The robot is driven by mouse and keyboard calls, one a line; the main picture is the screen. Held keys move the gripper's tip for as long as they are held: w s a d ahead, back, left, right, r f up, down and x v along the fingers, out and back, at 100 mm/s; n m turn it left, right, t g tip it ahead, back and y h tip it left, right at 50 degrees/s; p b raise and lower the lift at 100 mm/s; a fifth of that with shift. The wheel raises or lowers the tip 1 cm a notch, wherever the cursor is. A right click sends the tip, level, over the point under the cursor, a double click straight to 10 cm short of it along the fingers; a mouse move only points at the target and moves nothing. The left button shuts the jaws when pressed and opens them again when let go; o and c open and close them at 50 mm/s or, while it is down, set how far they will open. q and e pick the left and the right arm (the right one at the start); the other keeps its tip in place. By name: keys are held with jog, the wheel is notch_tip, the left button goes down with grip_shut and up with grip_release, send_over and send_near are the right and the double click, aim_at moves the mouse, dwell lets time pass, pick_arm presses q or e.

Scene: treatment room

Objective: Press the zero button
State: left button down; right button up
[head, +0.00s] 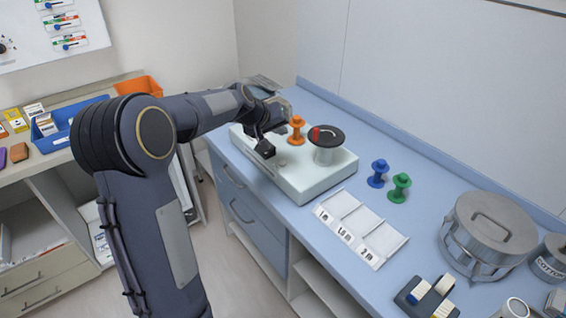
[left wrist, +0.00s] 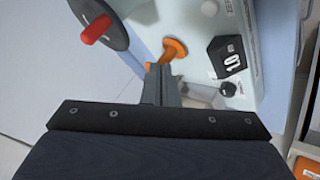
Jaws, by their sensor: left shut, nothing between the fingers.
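A pale white-green device (head: 315,180) sits on the blue counter. It carries an orange spool-shaped piece (head: 297,128) and a metal cylinder (head: 328,155) with a dark round top and red handle. A black block (head: 265,150) sits by its left side; the left wrist view shows a black block marked "1.0" (left wrist: 228,57). A round grey knob (left wrist: 228,89) and a pale round knob (left wrist: 209,8) show there too; I cannot read which is the zero button. My left gripper (left wrist: 160,72) is shut and empty, its tips over the device beside the orange piece (left wrist: 174,48). My right gripper is out of view.
Blue and green spools (head: 378,174), a white tray with labelled slots (head: 375,242), a lidded metal pot (head: 488,235) and a dark block holder (head: 425,298) stand along the counter to the right. Blue and orange bins (head: 138,86) stand on the left shelf.

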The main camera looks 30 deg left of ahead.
pick_arm(q)
jog(key=b, duration=0.6)
send_over(282, 163)
jog(key=f, duration=0.7)
jog(key=shift+s+a+f, duration=0.1)
jog(key=shift+s+f, duration=0.2)
jog(key=shift+s, duration=0.1)
jog(key=shift+f+b, duration=0.4)
jog(key=shift+f, duration=0.1)
jog(key=shift+f, duration=0.1)
dwell(0.5)
jog(key=shift+f+b, duration=0.3)
jog(key=shift+b, duration=0.15)
jog(key=shift+f+b, duration=0.45)
dwell(0.5)
jog(key=shift+r, duration=0.1)
jog(key=shift+r+p, duration=0.65)
jog(key=shift+r, duration=0.15)
